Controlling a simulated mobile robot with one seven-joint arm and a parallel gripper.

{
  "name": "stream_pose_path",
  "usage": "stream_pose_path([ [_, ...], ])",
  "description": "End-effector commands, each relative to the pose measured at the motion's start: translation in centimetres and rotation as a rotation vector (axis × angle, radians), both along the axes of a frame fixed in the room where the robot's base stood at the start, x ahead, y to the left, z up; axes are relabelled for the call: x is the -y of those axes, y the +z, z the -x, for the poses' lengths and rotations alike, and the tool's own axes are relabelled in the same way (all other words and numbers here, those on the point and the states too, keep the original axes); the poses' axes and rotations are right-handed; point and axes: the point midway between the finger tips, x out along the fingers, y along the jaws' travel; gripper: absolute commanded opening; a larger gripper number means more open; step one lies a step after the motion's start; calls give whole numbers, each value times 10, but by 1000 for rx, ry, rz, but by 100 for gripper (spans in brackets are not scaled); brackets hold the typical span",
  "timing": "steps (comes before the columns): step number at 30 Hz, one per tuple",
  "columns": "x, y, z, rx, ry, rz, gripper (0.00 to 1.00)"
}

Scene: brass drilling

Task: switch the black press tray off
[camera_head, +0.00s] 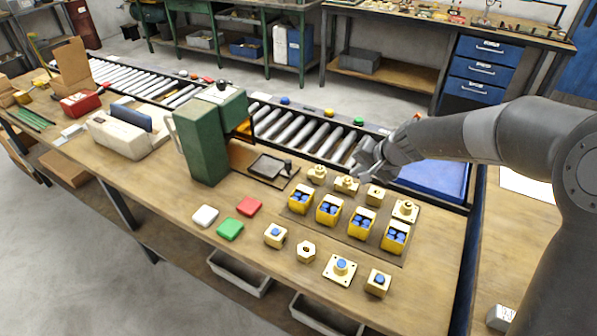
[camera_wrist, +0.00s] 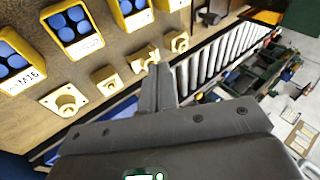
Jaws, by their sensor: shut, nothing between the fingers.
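The black press tray (camera_head: 268,166) lies flat on a wooden base at the foot of the green press (camera_head: 203,137). A small dark knob (camera_head: 288,164) stands at its right edge; I cannot tell its setting. My gripper (camera_head: 358,170) is to the right of the tray, apart from it, above the back row of brass parts. In the wrist view the two fingers (camera_wrist: 159,76) are together with nothing between them. A dark shape at the top of that view (camera_wrist: 208,15) may be part of the tray; most of the tray is outside the frame.
Brass fittings (camera_head: 318,173) and yellow bins of blue pieces (camera_head: 329,209) stand right of the tray, close below my gripper. White, green and red blocks (camera_head: 249,206) lie in front. A roller conveyor (camera_head: 300,130) runs behind. A blue tray (camera_head: 436,178) is at right.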

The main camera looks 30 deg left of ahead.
Motion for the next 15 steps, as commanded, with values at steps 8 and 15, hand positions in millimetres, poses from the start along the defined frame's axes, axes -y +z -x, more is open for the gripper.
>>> stream_pose_path([
  [8,-60,-46,-23,-105,-42,-139,0],
  [15,-94,-72,-35,-171,-86,-224,0],
])
